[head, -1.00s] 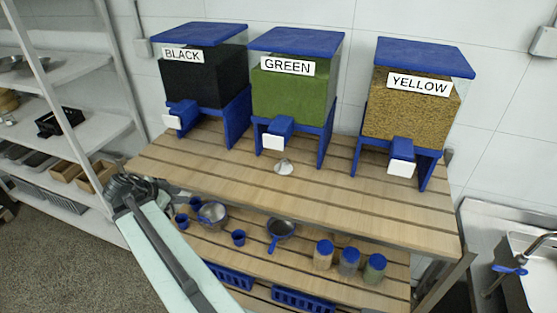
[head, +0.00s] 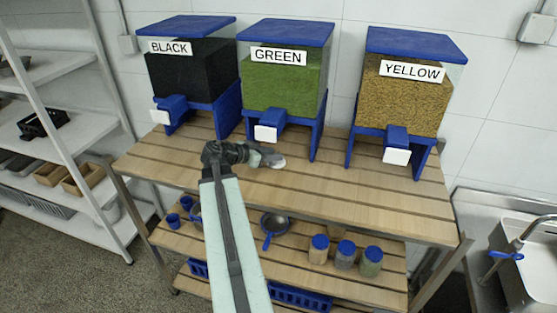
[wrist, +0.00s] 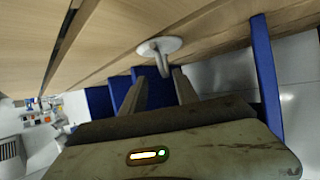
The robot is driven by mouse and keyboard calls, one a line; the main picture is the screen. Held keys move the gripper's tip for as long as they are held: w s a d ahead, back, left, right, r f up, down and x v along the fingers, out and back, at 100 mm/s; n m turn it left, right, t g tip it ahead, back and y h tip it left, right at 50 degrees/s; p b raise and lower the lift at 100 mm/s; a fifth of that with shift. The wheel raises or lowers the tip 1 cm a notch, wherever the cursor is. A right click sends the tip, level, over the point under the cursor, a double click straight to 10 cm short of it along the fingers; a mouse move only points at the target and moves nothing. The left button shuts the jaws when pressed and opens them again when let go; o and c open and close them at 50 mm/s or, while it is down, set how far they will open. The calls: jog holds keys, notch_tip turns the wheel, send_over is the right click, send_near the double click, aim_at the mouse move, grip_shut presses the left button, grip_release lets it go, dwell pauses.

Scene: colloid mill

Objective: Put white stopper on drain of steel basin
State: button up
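The white stopper (head: 277,161) lies on the upper slatted wooden shelf, in front of the GREEN dispenser. In the wrist view the stopper (wrist: 160,46) shows as a round white disc with a short stem. My gripper (head: 258,156) is low over the shelf, just left of the stopper. In the wrist view its two fingers (wrist: 159,86) are spread apart, with the stem close ahead of the gap between them; contact cannot be told. The steel basin (head: 510,283) is at the far right, partly cut off by the frame. Its drain does not show.
BLACK (head: 185,72), GREEN (head: 283,85) and YELLOW (head: 402,95) dispensers stand along the back of the shelf. A faucet (head: 530,230) with a blue handle rises by the basin. Jars, cups and a blue-handled pan (head: 275,223) sit below. The shelf's front right is clear.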

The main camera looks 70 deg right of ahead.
jog(key=shift+x, duration=0.75)
jog(key=d+f+b, duration=0.1)
jog(key=d, duration=0.1)
jog(key=s+d+f+b, duration=0.1)
jog(key=d, duration=0.1)
jog(key=shift+f, duration=0.2)
jog(key=shift+s+d+b, duration=0.15)
jog(key=shift+d+b, duration=0.05)
jog(key=shift+b, duration=0.1)
jog(key=shift+a, duration=0.1)
grip_shut()
